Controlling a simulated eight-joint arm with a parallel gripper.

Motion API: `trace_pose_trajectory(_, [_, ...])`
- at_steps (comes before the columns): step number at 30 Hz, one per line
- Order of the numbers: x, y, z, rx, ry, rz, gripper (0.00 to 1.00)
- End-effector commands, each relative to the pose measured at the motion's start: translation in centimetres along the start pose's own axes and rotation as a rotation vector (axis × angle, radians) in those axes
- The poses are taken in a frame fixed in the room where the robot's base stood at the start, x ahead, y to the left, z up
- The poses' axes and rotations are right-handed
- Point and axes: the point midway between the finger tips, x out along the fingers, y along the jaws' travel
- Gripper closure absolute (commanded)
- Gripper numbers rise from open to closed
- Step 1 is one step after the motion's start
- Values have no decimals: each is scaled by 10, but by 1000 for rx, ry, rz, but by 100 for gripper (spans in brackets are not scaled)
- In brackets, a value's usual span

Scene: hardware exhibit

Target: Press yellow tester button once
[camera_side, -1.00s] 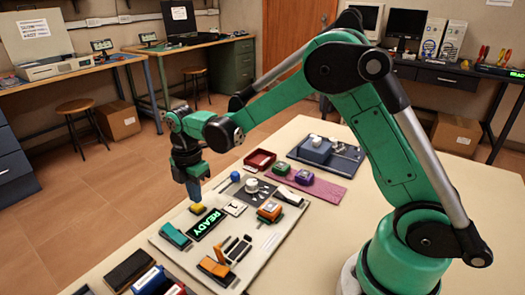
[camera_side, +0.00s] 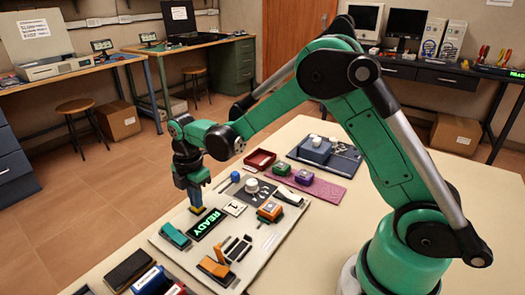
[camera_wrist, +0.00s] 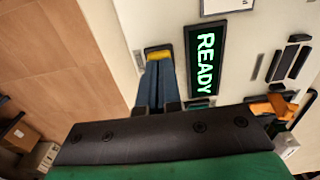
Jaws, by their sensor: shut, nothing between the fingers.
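The yellow tester button (camera_side: 197,210) is on the light board (camera_side: 262,259), beside the black display (camera_side: 206,224) with green "READY" text. My gripper (camera_side: 196,206) points straight down with its fingertips at the button, and seems to touch it; the exact contact is hard to tell. In the wrist view, my shut blue fingers (camera_wrist: 160,68) end at the yellow button (camera_wrist: 158,53) and cover part of it. The display (camera_wrist: 205,58) reads READY there too. Nothing is held between the fingers.
A teal device (camera_side: 175,236) stands just in front of the button. A red tray (camera_side: 260,160) and a purple mat (camera_side: 321,190) lie behind.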

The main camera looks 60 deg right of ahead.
Motion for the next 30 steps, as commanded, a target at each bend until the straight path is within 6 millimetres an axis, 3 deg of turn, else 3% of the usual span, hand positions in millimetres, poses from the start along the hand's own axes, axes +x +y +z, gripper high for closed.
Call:
trace_pose_trajectory(13, [-1, 0, 0, 0, 0, 0, 100])
trace_pose_trajectory(30, [-56, 0, 0, 0, 0, 0, 100])
